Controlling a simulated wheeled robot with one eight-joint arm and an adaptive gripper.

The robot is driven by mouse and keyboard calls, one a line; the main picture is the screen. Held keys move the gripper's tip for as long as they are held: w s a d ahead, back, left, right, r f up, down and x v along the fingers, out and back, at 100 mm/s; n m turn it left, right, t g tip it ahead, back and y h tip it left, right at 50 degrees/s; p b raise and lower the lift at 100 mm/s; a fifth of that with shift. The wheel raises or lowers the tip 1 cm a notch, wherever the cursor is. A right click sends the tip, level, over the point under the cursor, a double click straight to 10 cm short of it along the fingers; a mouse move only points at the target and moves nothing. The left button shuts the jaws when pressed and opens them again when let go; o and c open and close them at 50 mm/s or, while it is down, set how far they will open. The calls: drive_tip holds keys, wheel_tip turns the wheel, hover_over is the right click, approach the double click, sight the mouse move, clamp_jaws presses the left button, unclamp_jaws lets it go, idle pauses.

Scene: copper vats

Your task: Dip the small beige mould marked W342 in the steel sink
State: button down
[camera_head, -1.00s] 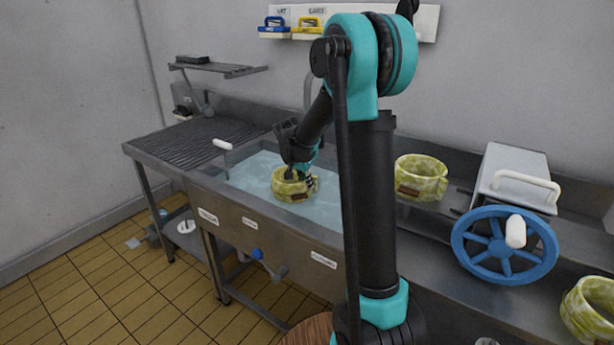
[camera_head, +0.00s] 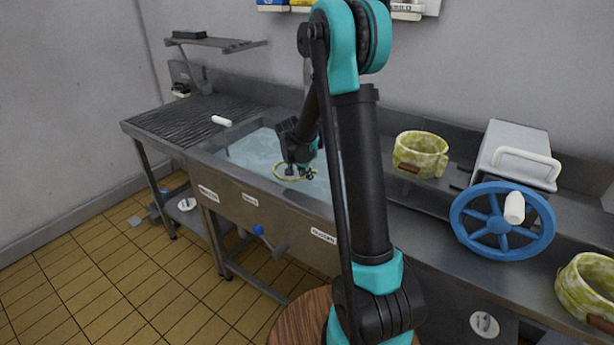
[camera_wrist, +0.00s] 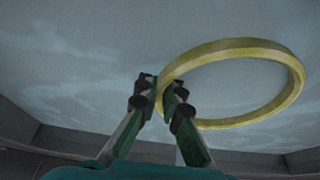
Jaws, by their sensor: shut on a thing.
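The mould (camera_head: 280,177) is in the steel sink (camera_head: 262,203), low in the water, with only its thin yellow-green rim showing above the surface. Its body is hidden below the water and no marking can be read. The rim also shows as a yellow ring (camera_wrist: 232,47) in the wrist view. My gripper (camera_head: 298,172) is shut on the near side of the rim. In the wrist view its fingers (camera_wrist: 160,90) meet at the ring's left edge.
A similar yellow-green mould (camera_head: 420,155) stands on the counter right of the sink, and another (camera_head: 588,290) is at the right edge. A grey machine with a blue wheel (camera_head: 502,222) stands between them. A ribbed drainboard (camera_head: 190,125) lies left of the sink.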

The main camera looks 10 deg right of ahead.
drive_tip(key=shift+s+d, duration=0.15)
idle(0.4)
drive_tip(key=shift+s+d, duration=0.25)
drive_tip(key=shift+w+a, duration=0.1)
drive_tip(key=shift+w+a, duration=0.3)
idle(0.3)
drive_tip(key=shift+s+d, duration=0.15)
drive_tip(key=shift+s+d, duration=0.25)
idle(0.4)
idle(0.4)
wheel_tip(320, 180, up, 18)
drive_tip(key=shift+f, duration=0.25)
idle(0.4)
idle(1.2)
